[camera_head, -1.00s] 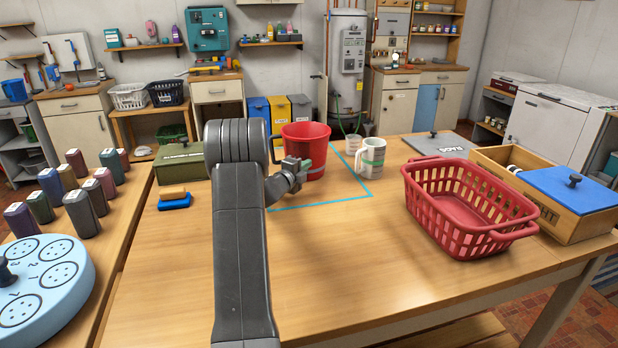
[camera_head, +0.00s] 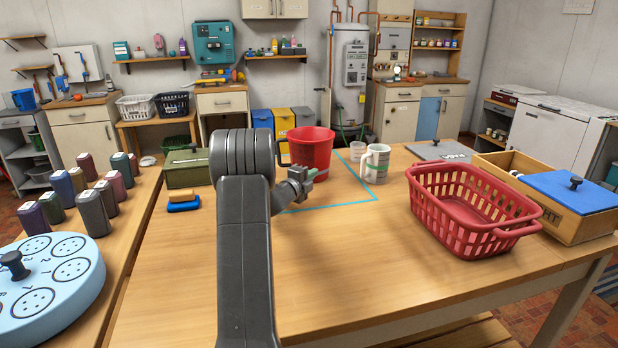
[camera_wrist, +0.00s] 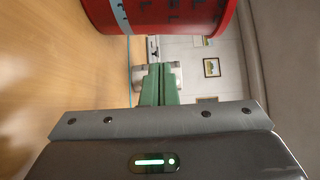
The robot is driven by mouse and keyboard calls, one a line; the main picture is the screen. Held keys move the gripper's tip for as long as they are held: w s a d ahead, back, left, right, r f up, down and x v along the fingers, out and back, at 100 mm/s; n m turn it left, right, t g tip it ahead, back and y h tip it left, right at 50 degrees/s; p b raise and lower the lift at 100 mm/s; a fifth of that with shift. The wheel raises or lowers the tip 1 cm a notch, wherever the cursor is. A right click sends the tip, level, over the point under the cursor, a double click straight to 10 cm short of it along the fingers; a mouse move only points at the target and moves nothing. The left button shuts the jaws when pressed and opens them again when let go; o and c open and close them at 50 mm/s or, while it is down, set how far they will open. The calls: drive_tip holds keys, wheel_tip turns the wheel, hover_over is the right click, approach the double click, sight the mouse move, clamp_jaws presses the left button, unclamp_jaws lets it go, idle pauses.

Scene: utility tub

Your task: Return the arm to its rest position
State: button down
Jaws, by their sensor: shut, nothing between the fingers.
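My arm reaches forward over the wooden table, and my gripper (camera_head: 305,178) is just in front of the red bucket (camera_head: 311,148), above the table. In the wrist view the green fingers of my gripper (camera_wrist: 160,84) are together with nothing between them. The red bucket (camera_wrist: 160,14) fills the top of that view, apart from the fingers. It stands upright within the blue outline (camera_head: 330,203) on the table.
A red basket (camera_head: 470,215) and a wooden crate with a blue lid (camera_head: 570,225) are on the right. Several dark jars (camera_head: 92,205) stand on the left table. The table's front middle is clear.

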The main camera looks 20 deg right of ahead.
drive_tip(key=b+v, duration=0.1)
drive_tip(key=v, duration=0.7)
drive_tip(key=shift+w+a, duration=0.15)
drive_tip(key=shift+a, duration=0.1)
